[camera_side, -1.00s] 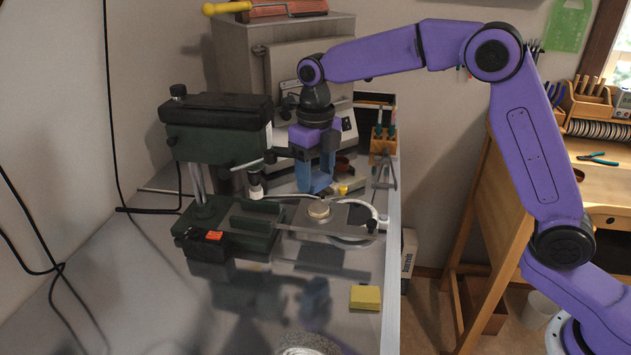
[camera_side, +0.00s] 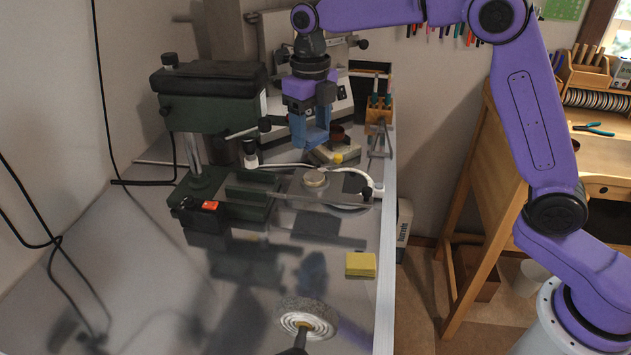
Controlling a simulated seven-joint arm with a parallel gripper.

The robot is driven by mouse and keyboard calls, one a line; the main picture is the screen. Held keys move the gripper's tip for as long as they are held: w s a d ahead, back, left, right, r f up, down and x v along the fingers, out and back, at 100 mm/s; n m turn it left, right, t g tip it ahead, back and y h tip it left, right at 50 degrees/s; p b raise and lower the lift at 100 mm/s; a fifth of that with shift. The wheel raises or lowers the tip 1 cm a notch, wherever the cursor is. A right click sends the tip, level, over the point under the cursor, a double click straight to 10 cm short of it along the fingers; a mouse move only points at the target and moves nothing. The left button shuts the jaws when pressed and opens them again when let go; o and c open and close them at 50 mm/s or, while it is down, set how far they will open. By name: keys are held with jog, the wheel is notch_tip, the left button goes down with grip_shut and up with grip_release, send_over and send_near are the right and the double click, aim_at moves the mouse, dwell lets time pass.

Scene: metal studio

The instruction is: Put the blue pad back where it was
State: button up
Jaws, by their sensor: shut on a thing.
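My gripper (camera_side: 312,134) points down from the purple arm, above the steel bench and behind the round metal disc (camera_side: 315,179). Its jaws are closed on the blue pad (camera_side: 316,137). The pad and the fingers are a similar blue, so its outline is hard to separate. The pad hangs clear of the bench in this view, level with the top of the drill press column. A yellow pad (camera_side: 360,264) lies flat on the bench at the right front, near the edge.
A dark green drill press (camera_side: 210,95) stands at left of the gripper. A wooden tool holder (camera_side: 378,118) and a beige tape-like item (camera_side: 337,152) are behind right. The front middle bench is mostly clear.

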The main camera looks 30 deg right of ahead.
jog(key=s+d+f+m, duration=0.15)
jog(key=s+m, duration=0.45)
jog(key=s, duration=0.6)
jog(key=s+f+m, duration=0.3)
jog(key=s+m, duration=0.3)
jog(key=s, duration=0.5)
send_over(323, 253)
notch_tip(323, 253, down, 10)
jog(key=shift+s+f, duration=0.1)
jog(key=shift+f, duration=1.7)
jog(key=shift+f, duration=0.1)
jog(key=o, duration=0.9)
jog(key=shift+o, duration=0.9)
